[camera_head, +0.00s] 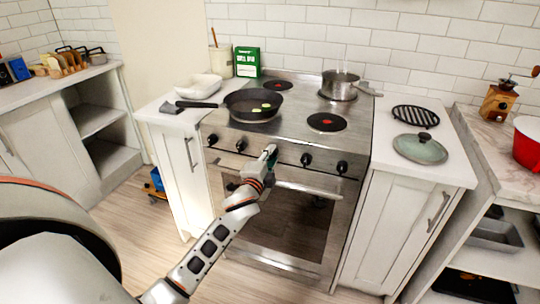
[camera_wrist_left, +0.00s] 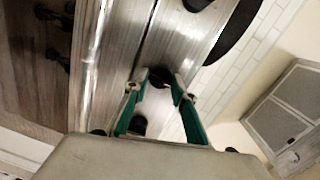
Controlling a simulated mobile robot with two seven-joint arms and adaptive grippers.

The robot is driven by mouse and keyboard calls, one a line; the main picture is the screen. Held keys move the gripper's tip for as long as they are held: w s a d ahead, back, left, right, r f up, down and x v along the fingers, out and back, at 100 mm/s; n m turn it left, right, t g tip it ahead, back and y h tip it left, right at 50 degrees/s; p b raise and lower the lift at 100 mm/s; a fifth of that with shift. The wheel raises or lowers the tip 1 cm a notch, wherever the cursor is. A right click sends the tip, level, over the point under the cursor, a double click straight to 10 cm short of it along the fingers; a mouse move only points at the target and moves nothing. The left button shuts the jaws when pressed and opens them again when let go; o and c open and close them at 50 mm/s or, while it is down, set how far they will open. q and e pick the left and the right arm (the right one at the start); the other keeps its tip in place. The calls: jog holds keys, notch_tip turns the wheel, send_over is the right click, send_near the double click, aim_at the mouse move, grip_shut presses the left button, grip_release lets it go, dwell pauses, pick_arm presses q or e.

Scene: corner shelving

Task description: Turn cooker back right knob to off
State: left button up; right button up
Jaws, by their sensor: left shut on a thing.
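The steel cooker (camera_head: 300,195) stands in the middle of the head view, with a row of black knobs along its front panel. My left gripper (camera_head: 270,153) is at the middle of this row, between a knob on its left (camera_head: 241,145) and a knob on its right (camera_head: 306,159). In the left wrist view my left gripper (camera_wrist_left: 161,76) has its green fingers shut on a black knob (camera_wrist_left: 158,79), one on each side. In the head view the gripper hides this knob. I cannot tell its turn angle. My right gripper is not in view.
A frying pan (camera_head: 253,106) and a steel pot (camera_head: 340,83) stand on the hob; the bare front right plate (camera_head: 326,122) has a red centre. The oven handle (camera_head: 308,188) runs below the knobs. White counters flank the cooker; a glass lid (camera_head: 420,149) lies on the right one.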

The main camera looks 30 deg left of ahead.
pick_arm(q)
jog(key=shift+r, duration=0.1)
dwell(0.4)
jog(key=o, duration=1.1)
jog(key=shift+c, duration=0.2)
jog(key=v, duration=1.2)
